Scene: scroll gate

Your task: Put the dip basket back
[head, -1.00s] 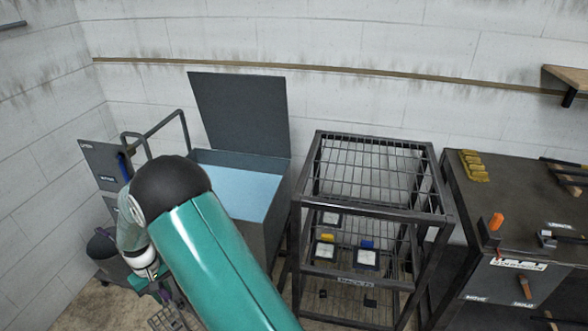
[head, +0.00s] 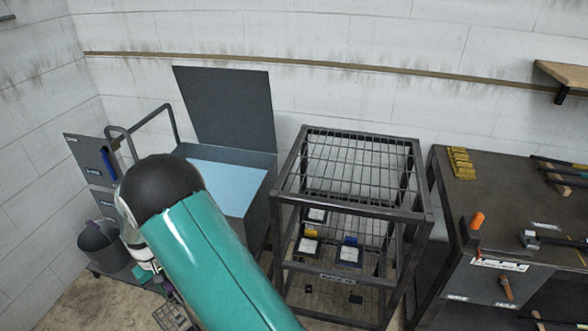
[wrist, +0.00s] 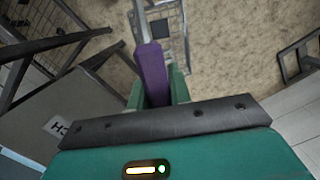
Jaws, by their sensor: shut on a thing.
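The dip basket has a purple handle (wrist: 152,75), a grey rod and a wire-mesh body (wrist: 175,22). My gripper (wrist: 158,90) is shut on the purple handle in the wrist view. The basket hangs over the rough tan floor there, and the handle hides part of it. In the head view, a piece of the wire mesh (head: 172,316) shows low beside my green arm, which hides most of the gripper. An open-lidded tank (head: 226,180) with light-blue contents stands behind the arm.
A dark metal rack (head: 345,212) with a grid top and several framed pieces on a lower shelf stands right of the tank. A dark bench (head: 520,215) with tools is farther right. A grey bucket (head: 100,243) sits on a cart at left.

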